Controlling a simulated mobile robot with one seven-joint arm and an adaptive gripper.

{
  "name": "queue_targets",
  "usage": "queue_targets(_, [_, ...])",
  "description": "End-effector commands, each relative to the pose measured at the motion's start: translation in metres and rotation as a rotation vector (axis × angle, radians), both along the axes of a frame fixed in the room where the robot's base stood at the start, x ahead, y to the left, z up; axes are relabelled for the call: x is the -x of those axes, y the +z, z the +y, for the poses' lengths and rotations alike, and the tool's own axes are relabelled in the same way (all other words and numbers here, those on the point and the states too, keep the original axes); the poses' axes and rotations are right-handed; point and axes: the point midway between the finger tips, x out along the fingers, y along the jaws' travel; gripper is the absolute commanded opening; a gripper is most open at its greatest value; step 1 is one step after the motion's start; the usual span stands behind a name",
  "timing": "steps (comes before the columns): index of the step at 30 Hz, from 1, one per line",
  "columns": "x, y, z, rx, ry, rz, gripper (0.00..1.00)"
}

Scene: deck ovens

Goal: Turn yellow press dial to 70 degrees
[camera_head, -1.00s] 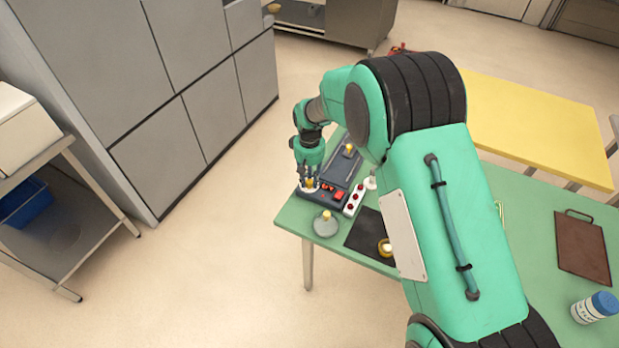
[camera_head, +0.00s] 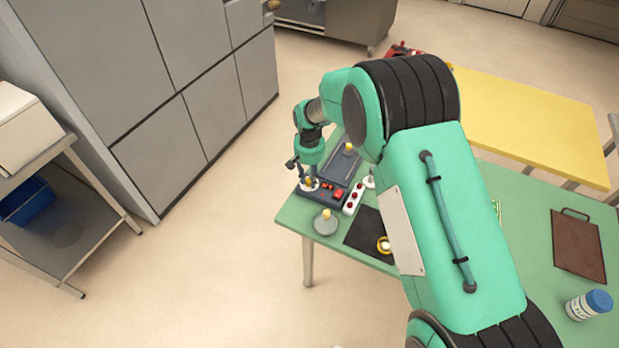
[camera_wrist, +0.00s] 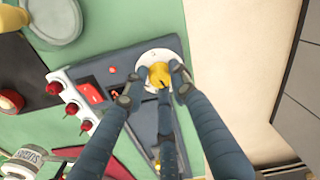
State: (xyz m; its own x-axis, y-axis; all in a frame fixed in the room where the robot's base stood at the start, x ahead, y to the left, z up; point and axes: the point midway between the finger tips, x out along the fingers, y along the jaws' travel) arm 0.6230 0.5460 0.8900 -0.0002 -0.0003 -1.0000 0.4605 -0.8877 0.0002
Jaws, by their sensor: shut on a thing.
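The press (camera_head: 325,188) is a dark grey machine at the left corner of the green table. Its yellow dial (camera_wrist: 159,74) sits on a round white plate (camera_wrist: 147,60) in the wrist view. The dial also shows small in the head view (camera_head: 309,182). My gripper (camera_wrist: 153,88) is over the press with its dark fingers around the dial, shut on it. The fingers cover the dial's sides and part of the plate. The plate's markings are too small to read, so I cannot tell the angle.
A red switch (camera_wrist: 93,92) and a white strip with red knobs (camera_wrist: 71,104) are beside the dial. A grey round piece with a yellow knob (camera_head: 326,223) stands near the table corner. A black mat (camera_head: 368,232), brown board (camera_head: 577,243) and blue-lidded jar (camera_head: 590,305) lie rightward.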

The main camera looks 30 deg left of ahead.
Motion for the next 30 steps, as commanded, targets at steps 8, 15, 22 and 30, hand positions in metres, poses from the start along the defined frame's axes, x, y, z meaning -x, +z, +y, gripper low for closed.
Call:
queue_targets(8, [-0.001,0.001,0.001,-0.001,0.001,-0.003,0.45])
queue_targets(15, [-0.001,0.0,0.0,0.0,0.001,-0.001,0.45])
queue_targets(22, [0.0,0.006,0.0,0.0,0.001,-0.001,0.45])
queue_targets(30, [-0.001,0.035,0.001,-0.002,0.001,-0.002,0.45])
